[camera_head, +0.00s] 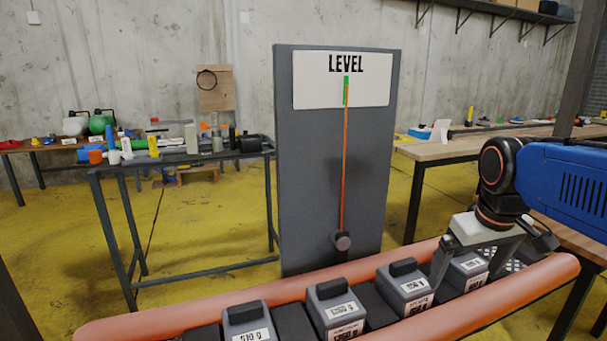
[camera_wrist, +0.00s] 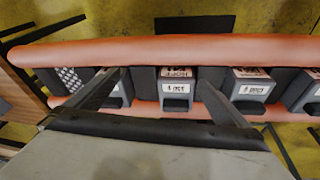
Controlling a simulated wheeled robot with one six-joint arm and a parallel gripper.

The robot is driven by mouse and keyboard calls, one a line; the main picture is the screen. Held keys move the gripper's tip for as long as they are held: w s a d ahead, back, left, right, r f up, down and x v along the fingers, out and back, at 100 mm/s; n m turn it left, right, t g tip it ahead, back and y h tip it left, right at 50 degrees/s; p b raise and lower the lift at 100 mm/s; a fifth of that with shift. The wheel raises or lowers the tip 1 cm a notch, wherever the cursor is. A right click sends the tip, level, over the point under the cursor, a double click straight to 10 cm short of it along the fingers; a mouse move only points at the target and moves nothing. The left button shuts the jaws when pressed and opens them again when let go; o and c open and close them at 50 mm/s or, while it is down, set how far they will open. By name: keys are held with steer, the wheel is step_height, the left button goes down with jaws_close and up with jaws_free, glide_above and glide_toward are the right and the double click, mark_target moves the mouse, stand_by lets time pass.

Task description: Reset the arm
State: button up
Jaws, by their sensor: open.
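A cluttered table (camera_head: 180,158) stands behind at left, and a wooden table (camera_head: 450,146) at right. Yellow floor (camera_head: 50,240) is open at left.

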steer(key=s+a+f+m+t, duration=0.1)
steer(key=s+a+f, duration=0.2)
steer(key=s+f, duration=0.6)
steer(key=shift+s+a+f+m+t+y, duration=0.3)
steer(key=shift+s+f, duration=0.1)
steer(key=shift+s, duration=0.5)
stand_by(0.8)
